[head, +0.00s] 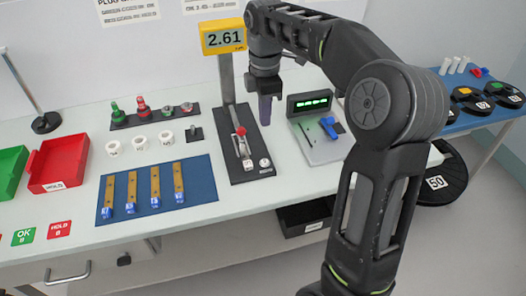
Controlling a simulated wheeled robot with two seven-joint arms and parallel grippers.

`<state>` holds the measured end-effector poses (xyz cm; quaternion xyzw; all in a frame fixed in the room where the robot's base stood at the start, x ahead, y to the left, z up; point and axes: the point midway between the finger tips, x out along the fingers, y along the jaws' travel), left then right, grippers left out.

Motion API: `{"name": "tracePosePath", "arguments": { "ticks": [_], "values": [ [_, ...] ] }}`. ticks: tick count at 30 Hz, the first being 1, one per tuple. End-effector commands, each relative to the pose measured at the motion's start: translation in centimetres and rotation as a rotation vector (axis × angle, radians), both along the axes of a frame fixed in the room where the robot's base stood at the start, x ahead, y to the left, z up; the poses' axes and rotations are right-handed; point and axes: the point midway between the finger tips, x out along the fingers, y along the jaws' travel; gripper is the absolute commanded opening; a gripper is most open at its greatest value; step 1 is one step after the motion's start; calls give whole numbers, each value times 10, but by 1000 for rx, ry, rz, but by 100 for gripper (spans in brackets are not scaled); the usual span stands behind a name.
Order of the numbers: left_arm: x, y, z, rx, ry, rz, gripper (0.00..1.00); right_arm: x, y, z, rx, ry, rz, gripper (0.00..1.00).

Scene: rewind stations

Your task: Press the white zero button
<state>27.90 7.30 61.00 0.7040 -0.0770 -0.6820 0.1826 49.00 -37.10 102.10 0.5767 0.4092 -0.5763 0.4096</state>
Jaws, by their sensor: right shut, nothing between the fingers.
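A small round white button (265,163) sits at the front right of a black base plate (243,178), which I take to be the zero button. The plate also carries a red-knobbed lever (240,131) and a post with a yellow display (223,37) reading 2.61. My right gripper (265,122) points down, shut and empty, above the table behind the button in the picture. It appears apart from the button; its exact height is hard to tell. My left gripper is out of view.
A scale-like device (310,103) with green digits stands to the right. A blue mat (205,190) with several brass strips lies to the left. White rings (139,143), a red tray (60,160) and a green tray (10,165) are further left.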

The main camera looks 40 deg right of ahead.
Motion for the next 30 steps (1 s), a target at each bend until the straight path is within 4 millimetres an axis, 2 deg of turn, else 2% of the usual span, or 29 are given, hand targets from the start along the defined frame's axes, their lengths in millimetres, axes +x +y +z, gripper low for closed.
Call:
{"name": "tracePosePath", "arguments": {
  "ticks": [8,14,24,30],
  "values": [
    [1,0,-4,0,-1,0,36,0,0,-18,0,3,0,0],
    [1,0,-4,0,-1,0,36,-1,0,-49,1,5,1,0],
    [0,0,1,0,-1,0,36,-1,1,-115,2,5,0,0],
    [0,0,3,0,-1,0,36,0,0,-136,1,2,-1,0]
  ]
}}
